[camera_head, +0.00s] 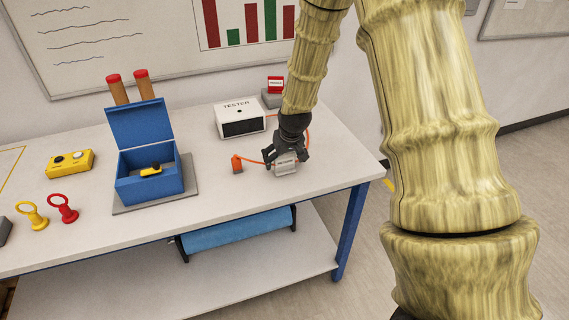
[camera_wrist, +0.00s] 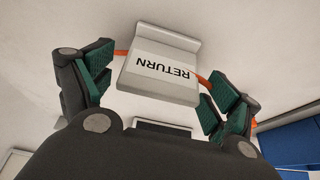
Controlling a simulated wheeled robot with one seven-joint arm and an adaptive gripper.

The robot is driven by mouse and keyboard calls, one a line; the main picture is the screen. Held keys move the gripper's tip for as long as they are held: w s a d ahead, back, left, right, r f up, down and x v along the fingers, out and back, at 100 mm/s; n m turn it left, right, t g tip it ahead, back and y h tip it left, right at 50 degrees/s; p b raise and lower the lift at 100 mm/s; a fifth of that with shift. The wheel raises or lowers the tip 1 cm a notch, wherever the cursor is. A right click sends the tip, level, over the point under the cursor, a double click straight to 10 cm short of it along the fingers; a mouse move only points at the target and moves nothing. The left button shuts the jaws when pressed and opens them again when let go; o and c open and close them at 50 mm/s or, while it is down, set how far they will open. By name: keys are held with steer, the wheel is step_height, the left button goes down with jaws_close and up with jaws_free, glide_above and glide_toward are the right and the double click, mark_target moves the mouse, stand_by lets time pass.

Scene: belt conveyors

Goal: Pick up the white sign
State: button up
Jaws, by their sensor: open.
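The white sign (camera_head: 286,164) stands on the table's right part, in front of the tester box. In the wrist view the sign (camera_wrist: 160,82) shows "RETURN" upside down, between the two fingers. My gripper (camera_head: 283,158) is open at the sign, with a finger to each side of it. In the wrist view my gripper (camera_wrist: 157,88) shows green finger pads apart, with gaps between pads and sign. An orange cable (camera_wrist: 123,53) passes behind the sign.
A white tester box (camera_head: 240,119) and a small red-labelled block (camera_head: 275,85) stand behind. An orange plug (camera_head: 237,164) lies left of the sign. An open blue box (camera_head: 150,185) stands further left. The table's front right is clear.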

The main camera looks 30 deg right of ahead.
steer(key=shift+x, duration=0.85)
steer(key=c, duration=1)
steer(key=shift+c, duration=0.2)
steer(key=shift+r, duration=0.1)
